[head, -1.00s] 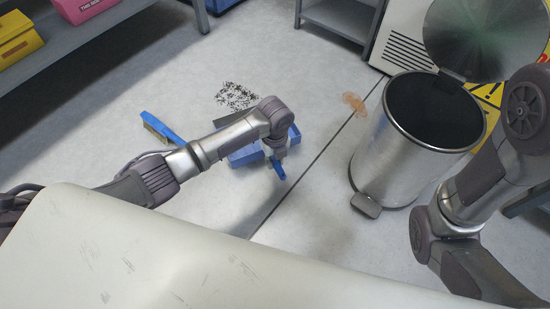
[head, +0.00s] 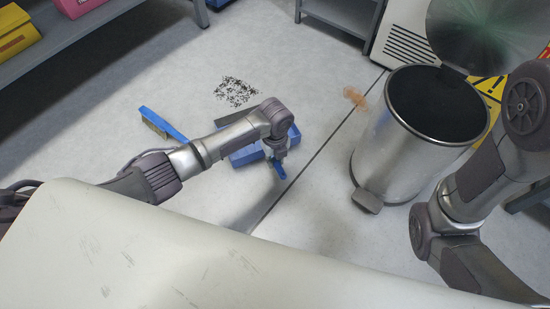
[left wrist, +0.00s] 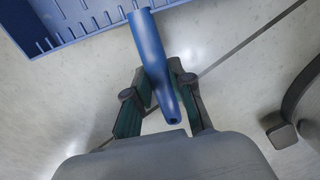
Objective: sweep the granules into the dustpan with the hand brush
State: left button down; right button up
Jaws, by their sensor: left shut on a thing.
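The black granules (head: 236,92) lie scattered in a loose patch on the pale floor. The blue hand brush (head: 162,125) lies on the floor left of my left forearm, apart from the granules. The blue dustpan (head: 243,155) is below my left wrist, partly hidden by it, with its grey lip toward the granules. My left gripper (head: 277,157) is shut on the dustpan's handle. In the left wrist view the handle (left wrist: 150,50) runs between both fingers, and the toothed pan (left wrist: 85,22) is at the top left. My right arm shows at the right; its gripper is out of view.
A steel pedal bin (head: 400,145) with its lid up stands on the right. An orange-brown stain (head: 356,97) is on the floor beside it. A shelf (head: 120,40) with yellow and pink boxes is at the top left.

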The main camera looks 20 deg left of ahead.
pick_arm(q)
jog(key=shift+f+b, duration=0.5)
jog(key=shift+f, duration=0.45)
jog(key=c, duration=0.9)
grip_release()
jog(key=shift+c, duration=0.2)
jog(key=shift+r, duration=0.1)
